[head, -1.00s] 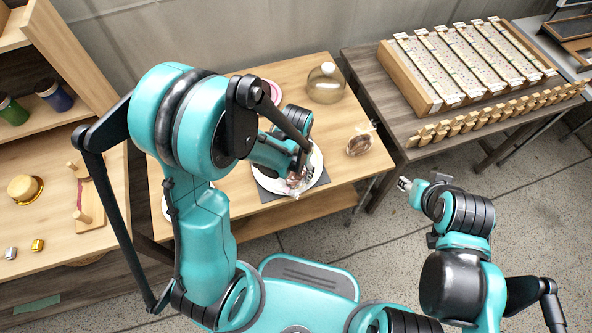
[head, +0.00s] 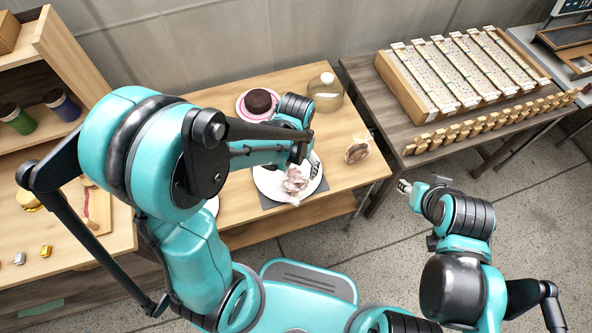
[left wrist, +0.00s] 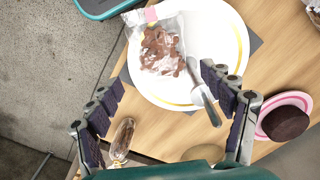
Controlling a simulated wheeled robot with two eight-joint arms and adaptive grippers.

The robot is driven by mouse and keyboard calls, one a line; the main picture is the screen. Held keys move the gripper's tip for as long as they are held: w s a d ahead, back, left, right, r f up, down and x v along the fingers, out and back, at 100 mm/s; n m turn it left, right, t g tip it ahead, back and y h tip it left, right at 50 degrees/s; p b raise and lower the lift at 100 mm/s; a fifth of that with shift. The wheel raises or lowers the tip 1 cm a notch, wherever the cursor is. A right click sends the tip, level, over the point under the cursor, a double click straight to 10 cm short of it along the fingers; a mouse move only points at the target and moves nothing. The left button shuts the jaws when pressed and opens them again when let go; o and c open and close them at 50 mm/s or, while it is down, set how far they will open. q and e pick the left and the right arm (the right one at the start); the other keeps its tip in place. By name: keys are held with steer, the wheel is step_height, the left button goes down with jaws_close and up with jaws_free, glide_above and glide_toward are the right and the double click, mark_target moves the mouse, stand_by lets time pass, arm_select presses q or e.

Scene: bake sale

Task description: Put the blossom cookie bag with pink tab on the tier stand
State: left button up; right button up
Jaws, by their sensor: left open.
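The blossom cookie bag (head: 294,182), clear with brown cookies, lies on a white plate with a gold ring (head: 268,184), which appears to be a tier of the stand. In the left wrist view the bag (left wrist: 162,52) shows its pink tab (left wrist: 151,14) near the plate's (left wrist: 222,42) edge. A silvery metal piece (left wrist: 206,100), perhaps the stand's post, rises beside the right finger. My left gripper (head: 311,163) is open and empty, apart from the bag, above the plate's right side; it also shows in the left wrist view (left wrist: 163,80). My right gripper (head: 404,187) hangs clear of the tables.
A pink-rimmed plate with a dark cake (head: 258,102) and a glass dome (head: 325,90) stand behind. Another clear bag (head: 357,149) stands at the table's right. A slatted wooden rack (head: 460,68) is on the right table. Shelves (head: 60,70) stand at left.

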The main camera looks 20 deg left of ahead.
arm_select(q)
steer(key=s+a+r+n+t, duration=0.1)
steer(key=s+a+r+t, duration=0.1)
steer(key=r, duration=0.6)
steer(key=s+a+r+n+t+p, duration=0.1)
steer(key=s+a+r+t, duration=0.2)
steer(key=r, duration=0.5)
steer(key=shift+s+a+t, duration=0.35)
steer(key=shift+s+t, duration=0.25)
steer(key=shift+t, duration=0.5)
steer(key=shift+f, duration=0.1)
